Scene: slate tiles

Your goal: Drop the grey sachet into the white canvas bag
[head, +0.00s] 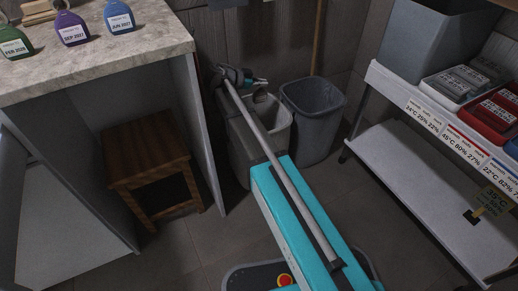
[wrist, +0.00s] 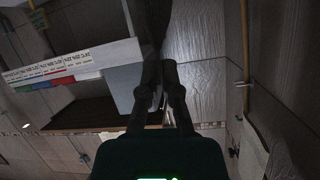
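I cannot clearly make out a white canvas bag in either view. A pale, open-topped container (head: 239,141) stands on the floor behind my arm, partly hidden by it; I cannot tell whether it is canvas. Stacks of grey packets (head: 464,80) lie in a white tray on the right shelf; I cannot tell whether one is the grey sachet. My gripper (head: 240,77) is raised near the back wall, above the pale container. In the wrist view its two dark fingers (wrist: 160,66) point away with a narrow gap between the tips. Nothing is clearly visible between them.
A grey bin (head: 318,125) stands right of the pale container. The right shelf also holds a red tray (head: 488,116) and a large grey bin (head: 415,48). Its lower board is mostly clear.

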